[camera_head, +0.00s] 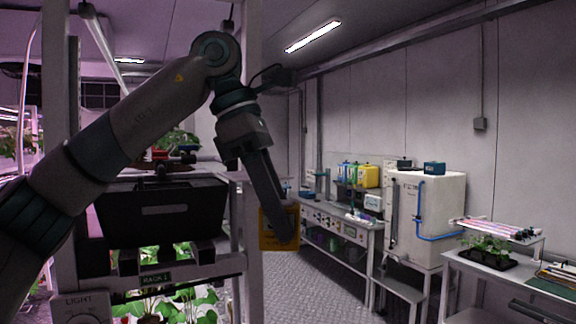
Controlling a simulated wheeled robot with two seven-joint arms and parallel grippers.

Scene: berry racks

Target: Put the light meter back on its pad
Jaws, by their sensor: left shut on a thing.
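My left gripper (286,238) reaches in from the left and points down in the middle of the view. It is shut on a flat yellow thing (267,241), which I take to be the light meter. The fingers cover much of its middle and right side, so its face does not show clearly. It hangs in the air beside the rack post, with the floor behind it. I cannot make out the pad for certain. My right gripper is not in view.
A white rack labelled RACK 1 (155,279) with plants and a black bin (160,212) stands close at the left. A bench (345,228) with bottles, a white tank (430,215) and a table with a plant tray (487,259) line the right. Open grey floor (300,285) lies between.

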